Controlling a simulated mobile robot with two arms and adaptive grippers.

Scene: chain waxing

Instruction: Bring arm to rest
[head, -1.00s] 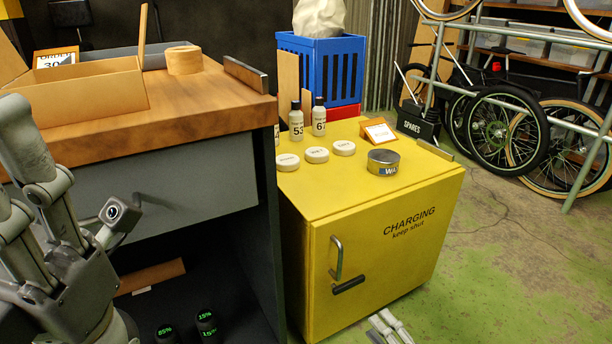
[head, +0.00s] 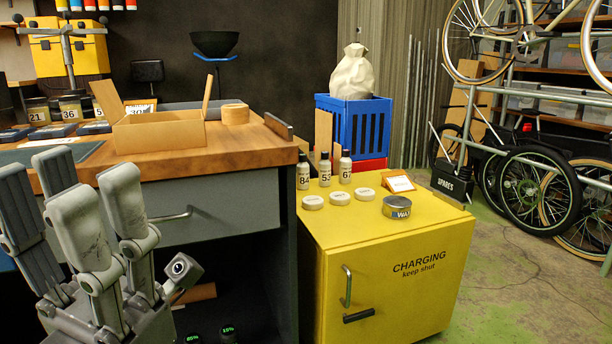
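My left gripper (head: 72,195) fills the lower left of the head view, its fingers pointing up. The fingers stand apart and nothing shows between them. It is in front of the wooden-topped workbench (head: 232,152) and covers part of its drawer front. My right gripper is out of view.
A yellow charging cabinet (head: 395,300), door shut, stands right of the bench. It bears three numbered bottles (head: 325,170), three white pucks (head: 339,197), a wax tin (head: 396,207) and a small sign (head: 398,182). A cardboard box (head: 160,133) sits on the bench.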

